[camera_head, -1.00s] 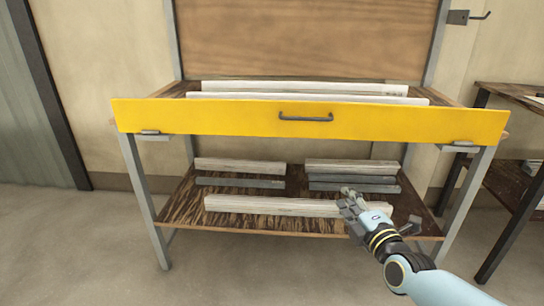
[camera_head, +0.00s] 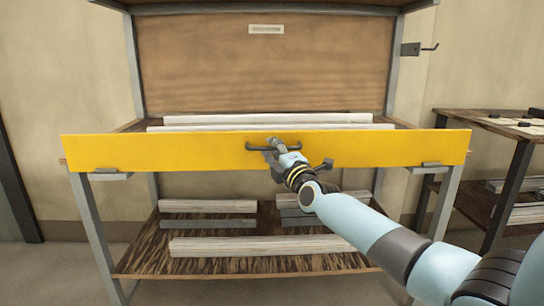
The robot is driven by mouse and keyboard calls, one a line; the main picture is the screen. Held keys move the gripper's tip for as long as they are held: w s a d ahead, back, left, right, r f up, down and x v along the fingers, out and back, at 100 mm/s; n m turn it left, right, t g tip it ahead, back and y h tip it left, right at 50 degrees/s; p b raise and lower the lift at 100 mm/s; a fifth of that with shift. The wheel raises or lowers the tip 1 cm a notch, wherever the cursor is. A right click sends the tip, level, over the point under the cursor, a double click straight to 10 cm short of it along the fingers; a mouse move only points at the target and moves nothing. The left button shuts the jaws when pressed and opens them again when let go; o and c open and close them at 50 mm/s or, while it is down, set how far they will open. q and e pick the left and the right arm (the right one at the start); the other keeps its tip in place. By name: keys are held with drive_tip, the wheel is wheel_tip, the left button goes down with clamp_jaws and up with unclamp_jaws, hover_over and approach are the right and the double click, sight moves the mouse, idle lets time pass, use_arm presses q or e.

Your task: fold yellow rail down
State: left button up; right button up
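The yellow rail (camera_head: 150,152) stands upright along the front edge of the bench top and spans its full width. A dark bar handle (camera_head: 258,148) sits at the middle of its front face. My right gripper (camera_head: 274,146) is at the handle, its fingers overlapping it in the view. Whether the fingers are closed around the handle or touch it is not clear. The arm hides the right part of the handle and some of the rail below it. My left gripper is not in view.
White profiles (camera_head: 270,119) lie on the bench top behind the rail. More profiles (camera_head: 250,245) lie on the lower shelf (camera_head: 150,263). A side table (camera_head: 500,122) stands at the right. A wall hook (camera_head: 428,47) is at the upper right.

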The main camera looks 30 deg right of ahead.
drive_tip(key=shift+w+r, duration=0.1)
drive_tip(key=shift+w, duration=0.05)
drive_tip(key=shift+c, duration=0.4)
clamp_jaws()
